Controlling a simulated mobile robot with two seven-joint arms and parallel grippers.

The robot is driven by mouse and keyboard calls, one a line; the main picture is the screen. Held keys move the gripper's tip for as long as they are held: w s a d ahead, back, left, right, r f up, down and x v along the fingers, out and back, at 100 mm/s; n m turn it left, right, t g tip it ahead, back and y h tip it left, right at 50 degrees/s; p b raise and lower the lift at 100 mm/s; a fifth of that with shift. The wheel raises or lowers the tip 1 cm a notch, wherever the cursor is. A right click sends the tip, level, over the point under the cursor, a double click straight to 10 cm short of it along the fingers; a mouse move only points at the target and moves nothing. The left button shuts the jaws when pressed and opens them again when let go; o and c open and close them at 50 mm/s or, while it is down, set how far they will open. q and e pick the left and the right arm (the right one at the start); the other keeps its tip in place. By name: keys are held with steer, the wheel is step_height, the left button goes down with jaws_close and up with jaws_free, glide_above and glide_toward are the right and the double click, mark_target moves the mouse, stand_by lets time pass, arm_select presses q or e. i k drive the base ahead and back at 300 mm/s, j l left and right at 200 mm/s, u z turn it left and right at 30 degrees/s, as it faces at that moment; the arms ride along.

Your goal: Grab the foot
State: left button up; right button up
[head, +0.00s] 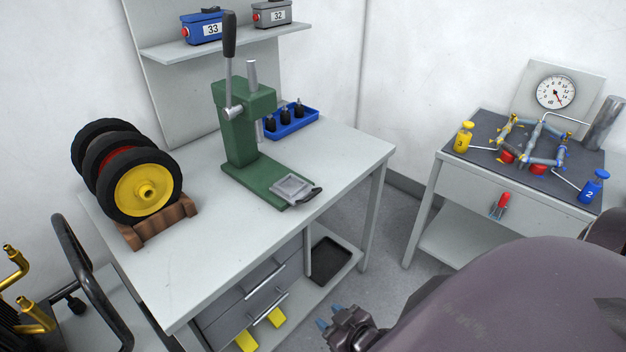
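No part is plainly marked as the foot. Black pieces with metal stems (284,117) stand in a blue tray (309,128) at the back of the workbench, and they look like feet, but I cannot be sure. My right gripper (330,317) is low at the bottom middle, in front of the bench and below its top, far from the tray. Its two blue fingertips are apart with nothing between them. My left gripper is not in view.
A green lever press (239,138) stands on the workbench (228,232) before the tray. Wheels (143,188) rest in a wooden cradle at left. Below are drawers (245,299) and a black tray (331,262). A gauge table (470,187) stands at right. The bench's front is clear.

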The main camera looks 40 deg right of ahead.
mark_target(270, 125)
steer(key=i+l+z, duration=0.1)
steer(key=l+z, duration=0.15)
steer(key=i+l+z, duration=0.2)
steer(key=l, duration=0.25)
steer(key=l+z, duration=0.25)
steer(key=l+u, duration=0.25)
steer(key=u, duration=0.25)
steer(key=l+u, duration=0.35)
steer(key=u, duration=0.15)
steer(key=k+l+u, duration=0.2)
steer(key=l, duration=0.2)
steer(key=l+u, duration=0.2)
steer(key=l, duration=0.25)
